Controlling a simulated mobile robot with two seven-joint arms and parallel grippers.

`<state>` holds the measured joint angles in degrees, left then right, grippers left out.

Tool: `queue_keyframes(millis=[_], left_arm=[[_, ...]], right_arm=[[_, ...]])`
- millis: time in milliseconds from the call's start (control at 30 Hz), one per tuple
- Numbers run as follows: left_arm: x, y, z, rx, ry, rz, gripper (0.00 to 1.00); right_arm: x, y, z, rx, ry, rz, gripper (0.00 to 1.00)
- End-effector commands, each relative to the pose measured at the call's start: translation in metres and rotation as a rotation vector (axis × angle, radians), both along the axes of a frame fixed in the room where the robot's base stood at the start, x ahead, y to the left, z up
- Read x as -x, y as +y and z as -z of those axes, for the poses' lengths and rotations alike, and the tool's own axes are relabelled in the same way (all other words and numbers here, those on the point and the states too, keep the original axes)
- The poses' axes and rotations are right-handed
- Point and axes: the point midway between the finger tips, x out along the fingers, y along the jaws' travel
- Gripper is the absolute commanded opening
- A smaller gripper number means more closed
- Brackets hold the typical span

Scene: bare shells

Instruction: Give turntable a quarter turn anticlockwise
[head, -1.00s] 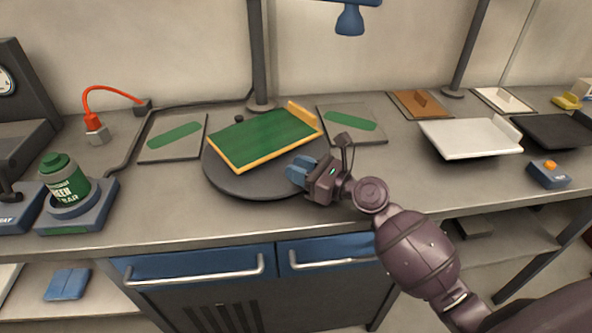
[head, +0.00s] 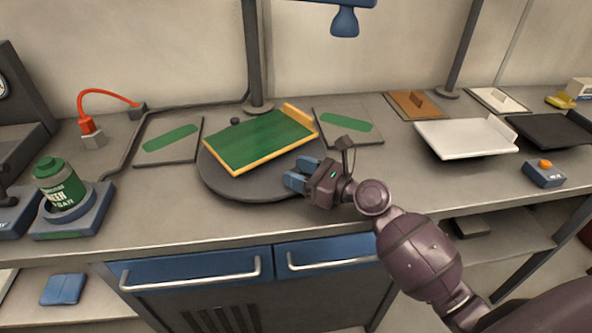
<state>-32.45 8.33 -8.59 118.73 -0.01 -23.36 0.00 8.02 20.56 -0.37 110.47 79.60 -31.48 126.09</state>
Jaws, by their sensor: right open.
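The turntable (head: 225,184) is a round dark grey disc on the workbench. A green board with a yellow-orange edge (head: 262,139) lies on it, with a raised orange lip at its far right corner. A small dark knob (head: 235,121) shows at the far left rim. My right gripper (head: 297,173) is at the disc's right front edge, its blue fingers apart and empty. The fingers overlap the rim in the picture; I cannot tell whether they touch it. My left gripper is not in view.
Flat plates with green strips lie left (head: 168,140) and right (head: 347,126) of the turntable. A dark post (head: 257,60) stands behind it. A white tray (head: 465,138) is at right. Bench is clear in front.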

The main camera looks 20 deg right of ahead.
Motion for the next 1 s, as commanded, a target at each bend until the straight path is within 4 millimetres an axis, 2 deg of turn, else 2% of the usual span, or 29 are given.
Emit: queue_keyframes(millis=[300,500,700,1000], left_arm=[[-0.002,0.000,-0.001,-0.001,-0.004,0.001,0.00],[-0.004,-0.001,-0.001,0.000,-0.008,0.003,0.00],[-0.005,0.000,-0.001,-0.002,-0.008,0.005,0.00],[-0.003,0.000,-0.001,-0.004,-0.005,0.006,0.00]], right_arm=[[0.045,-0.033,0.001,0.002,0.003,0.000,0.49],[0.068,-0.051,0.001,0.002,0.002,0.001,0.49],[0.079,-0.058,0.000,0.001,0.000,-0.001,0.49],[0.080,-0.058,0.000,0.001,0.000,-0.001,0.49]])
